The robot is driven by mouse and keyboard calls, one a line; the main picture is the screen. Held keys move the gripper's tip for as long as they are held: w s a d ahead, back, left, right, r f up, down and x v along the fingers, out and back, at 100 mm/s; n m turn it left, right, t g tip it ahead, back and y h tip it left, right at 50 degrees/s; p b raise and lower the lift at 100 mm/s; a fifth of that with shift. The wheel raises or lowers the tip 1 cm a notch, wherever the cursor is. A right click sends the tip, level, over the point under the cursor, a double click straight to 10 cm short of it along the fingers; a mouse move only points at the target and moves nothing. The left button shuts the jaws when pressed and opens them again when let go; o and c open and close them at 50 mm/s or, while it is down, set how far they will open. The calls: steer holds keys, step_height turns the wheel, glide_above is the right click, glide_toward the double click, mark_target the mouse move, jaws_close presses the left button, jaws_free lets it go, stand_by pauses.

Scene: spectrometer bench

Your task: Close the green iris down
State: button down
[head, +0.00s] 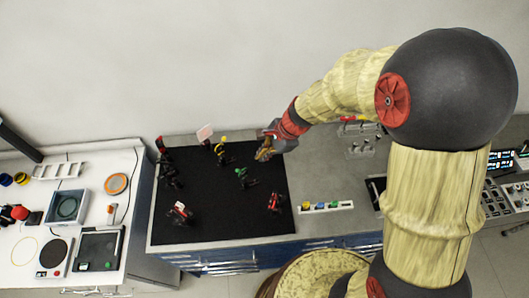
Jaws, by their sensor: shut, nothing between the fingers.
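A small mount with a green part (241,172) stands on the black breadboard (230,220), right of its middle; it appears to be the green iris. Its opening and any lever are too small to make out. My gripper (262,154) is over the back right of the breadboard, up and to the right of the green mount in the picture. It is shut and empty. It looks apart from the green mount, though its height above the board is hard to tell.
Other mounts stand on the board: a yellow-topped one (220,148), a red one (276,202), a red-and-white one (180,209) and dark ones at the left. A white holder (325,207) with coloured pieces lies right of the board. The board's front middle is clear.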

mark_target(238, 171)
steer(key=a+f, duration=0.5)
steer(key=f, duration=0.1)
steer(key=shift+a+f, duration=0.3)
steer(key=shift+f, duration=0.05)
steer(key=shift+s, duration=0.1)
steer(key=shift+s+a+f+b, duration=0.2)
steer(key=shift+s+a, duration=0.1)
steer(key=shift+a, duration=0.2)
steer(key=shift+s+a+f+b, duration=0.15)
steer(key=shift+s+a, duration=0.1)
steer(key=shift+a, duration=0.2)
steer(key=shift+w+r, duration=0.1)
